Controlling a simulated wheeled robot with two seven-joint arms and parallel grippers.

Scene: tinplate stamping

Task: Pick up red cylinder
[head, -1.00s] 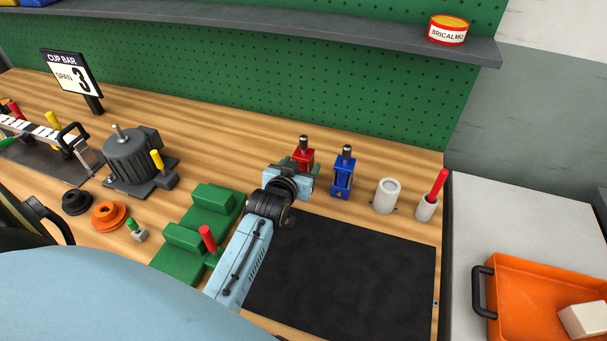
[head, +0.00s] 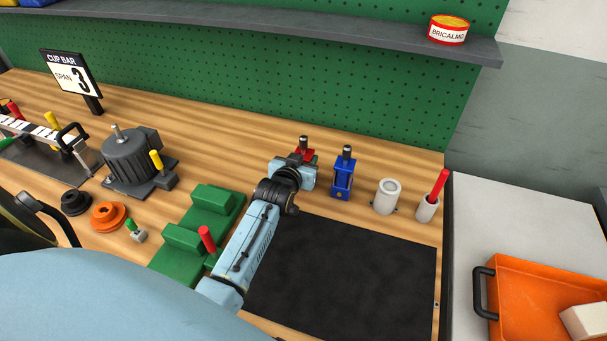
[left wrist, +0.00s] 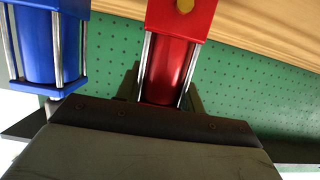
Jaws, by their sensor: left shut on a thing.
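The red cylinder (head: 305,153) stands upright on the wooden bench near the green pegboard. It has a dark rod on top, and my left gripper hides its lower part in the head view. My left gripper (head: 300,164) reaches it from the front and is shut on it. In the left wrist view the red cylinder (left wrist: 170,66) shows a red body, metal tie rods and a red end block, between the dark fingers. My right gripper is not in view.
A blue cylinder (head: 343,175) stands close to the right of the red one and shows in the left wrist view (left wrist: 50,48). A grey cup (head: 386,197) and a holder with a red handle (head: 436,190) stand further right. A black mat (head: 340,275) lies clear in front.

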